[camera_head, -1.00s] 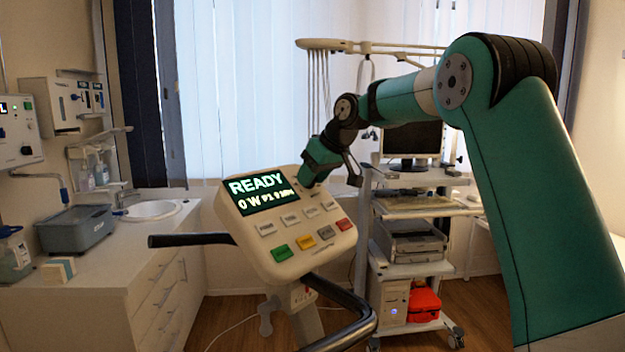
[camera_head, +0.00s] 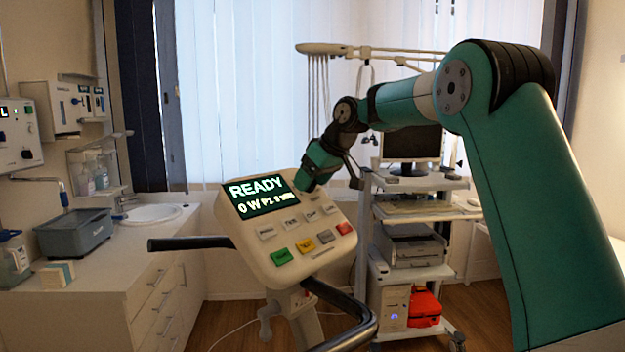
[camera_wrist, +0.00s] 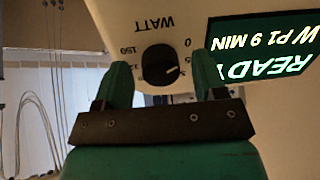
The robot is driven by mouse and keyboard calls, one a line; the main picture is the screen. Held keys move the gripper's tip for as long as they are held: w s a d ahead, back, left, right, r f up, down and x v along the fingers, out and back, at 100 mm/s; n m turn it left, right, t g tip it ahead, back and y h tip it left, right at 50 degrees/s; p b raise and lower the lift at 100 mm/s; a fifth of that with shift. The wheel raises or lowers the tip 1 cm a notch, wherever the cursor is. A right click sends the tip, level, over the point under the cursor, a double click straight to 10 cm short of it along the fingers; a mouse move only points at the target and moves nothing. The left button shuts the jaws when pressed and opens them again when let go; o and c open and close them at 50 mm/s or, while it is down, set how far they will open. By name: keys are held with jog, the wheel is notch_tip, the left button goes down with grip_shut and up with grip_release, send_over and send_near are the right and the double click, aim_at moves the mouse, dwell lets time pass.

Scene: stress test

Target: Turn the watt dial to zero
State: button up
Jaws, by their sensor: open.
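The watt dial (camera_wrist: 160,66) is a black round knob with a white pointer mark on the cream console (camera_wrist: 110,25). The wrist view shows it upside down, with "WATT", "150" and "0" printed around it. The pointer lies toward the right of the picture, below the printed 0; some scale numbers are hidden. My gripper (camera_wrist: 162,80) is open, its green fingers either side of the knob; I cannot tell whether they touch it. In the head view my gripper (camera_head: 312,183) is at the console's upper right edge and hides the dial. The screen (camera_head: 260,195) reads READY and 0 W.
Below the screen are several buttons, including green (camera_head: 281,256), yellow (camera_head: 306,245) and red (camera_head: 344,228). A dark handlebar (camera_head: 345,310) curves below the console. A trolley (camera_head: 412,272) with a monitor stands behind, and a sink counter (camera_head: 110,260) is at left.

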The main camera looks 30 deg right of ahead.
jog(key=p+v, duration=0.2)
jog(key=v, duration=1.5)
jog(key=shift+r, duration=0.2)
